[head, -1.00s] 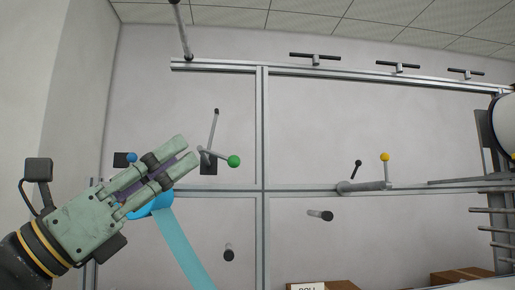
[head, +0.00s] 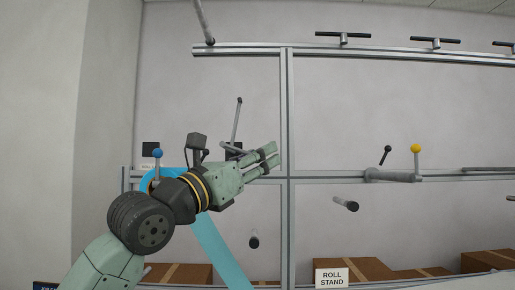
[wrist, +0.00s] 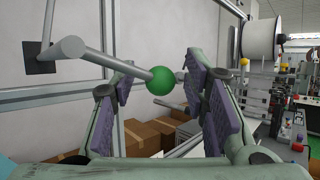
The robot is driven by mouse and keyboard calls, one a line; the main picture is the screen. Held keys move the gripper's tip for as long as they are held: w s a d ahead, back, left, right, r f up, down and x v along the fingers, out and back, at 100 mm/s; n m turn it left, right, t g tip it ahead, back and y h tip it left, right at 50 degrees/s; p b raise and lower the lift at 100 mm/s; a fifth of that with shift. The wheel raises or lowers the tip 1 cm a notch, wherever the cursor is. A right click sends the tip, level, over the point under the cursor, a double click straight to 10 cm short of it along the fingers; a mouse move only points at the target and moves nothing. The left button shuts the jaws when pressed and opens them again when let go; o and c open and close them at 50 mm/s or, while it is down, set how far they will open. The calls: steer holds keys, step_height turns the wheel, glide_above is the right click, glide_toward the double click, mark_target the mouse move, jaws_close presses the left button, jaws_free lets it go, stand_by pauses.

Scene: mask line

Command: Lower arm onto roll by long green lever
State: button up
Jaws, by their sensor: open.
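The long green lever (wrist: 112,61) is a grey rod with a green ball (wrist: 160,81) at its end. In the wrist view the ball shows between the purple pads of my gripper (wrist: 157,88), with gaps on both sides. I cannot tell whether it lies at pad depth or farther off. In the head view my gripper (head: 268,158) hides the ball. My gripper is open and empty. A thin grey arm (head: 237,120) with a dark tip rises upright behind my gripper. The blue roll (head: 149,180) is partly hidden behind my wrist, and its blue strip (head: 226,250) hangs down.
A blue-knobbed lever (head: 157,154) stands left of my wrist. A yellow-knobbed lever (head: 416,148) and a black-knobbed one (head: 387,149) stand right. Metal rails (head: 287,230) frame the wall. Boxes (head: 365,267) and a "ROLL STAND" sign (head: 332,278) sit below.

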steer(key=shift+w+d+r, duration=0.15)
steer(key=shift+c, duration=0.6)
jaws_close()
